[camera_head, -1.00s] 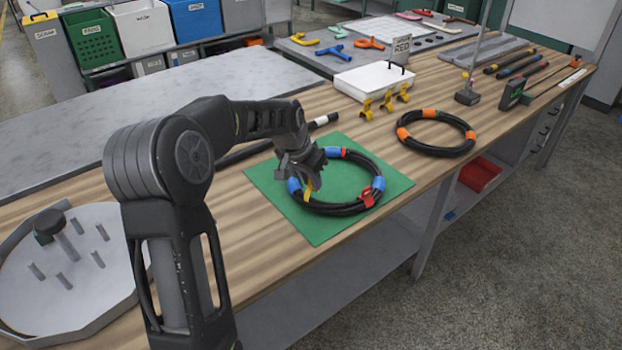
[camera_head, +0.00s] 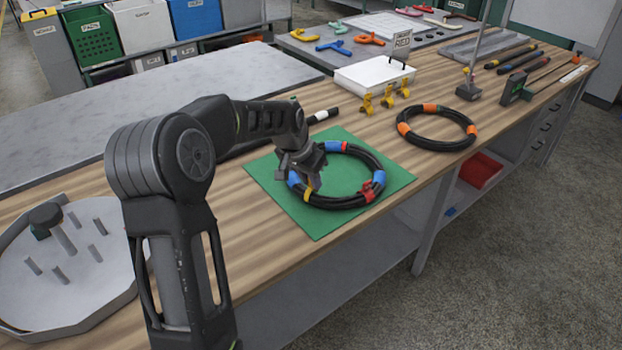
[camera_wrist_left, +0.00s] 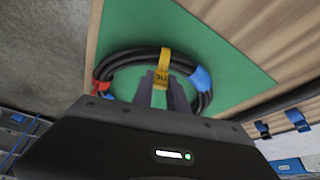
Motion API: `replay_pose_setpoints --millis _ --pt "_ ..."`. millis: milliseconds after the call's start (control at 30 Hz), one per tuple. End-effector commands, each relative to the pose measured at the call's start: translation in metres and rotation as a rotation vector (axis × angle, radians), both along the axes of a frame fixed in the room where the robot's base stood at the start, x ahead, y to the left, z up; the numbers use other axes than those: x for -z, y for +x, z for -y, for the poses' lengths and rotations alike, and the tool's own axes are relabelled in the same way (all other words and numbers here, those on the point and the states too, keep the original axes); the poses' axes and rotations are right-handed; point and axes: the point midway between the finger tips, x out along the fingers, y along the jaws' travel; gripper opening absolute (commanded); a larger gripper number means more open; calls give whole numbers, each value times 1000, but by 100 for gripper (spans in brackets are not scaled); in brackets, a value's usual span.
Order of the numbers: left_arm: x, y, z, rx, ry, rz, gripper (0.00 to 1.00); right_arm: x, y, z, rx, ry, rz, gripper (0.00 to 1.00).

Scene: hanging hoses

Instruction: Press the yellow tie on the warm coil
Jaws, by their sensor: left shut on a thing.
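A black hose coil (camera_head: 345,203) lies on a green mat (camera_head: 392,203) on the wooden bench, with blue and red ties around it. A yellow tie (camera_head: 307,195) sits on the coil's near left side; it also shows in the left wrist view (camera_wrist_left: 163,64) with dark marks on it. My left gripper (camera_head: 314,183) is down at the coil, its fingers (camera_wrist_left: 160,90) shut on the yellow tie. The fingers hide part of the tie and hose. A second black coil (camera_head: 437,143) with orange ties lies farther right. My right gripper is not in view.
Yellow clips (camera_head: 387,97) stand by a white box (camera_head: 374,77) behind the mat. A round grey tray with pegs (camera_head: 75,315) is at the near left. A lamp-like stand base (camera_head: 469,91) and tools are at the back right. Bare wood lies between the coils.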

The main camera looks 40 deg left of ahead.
Motion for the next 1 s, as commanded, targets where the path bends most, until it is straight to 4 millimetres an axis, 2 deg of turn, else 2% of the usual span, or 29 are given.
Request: replay_pose_setpoints --millis 1000 --pt "13 0 0 0 0 0 0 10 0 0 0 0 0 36"
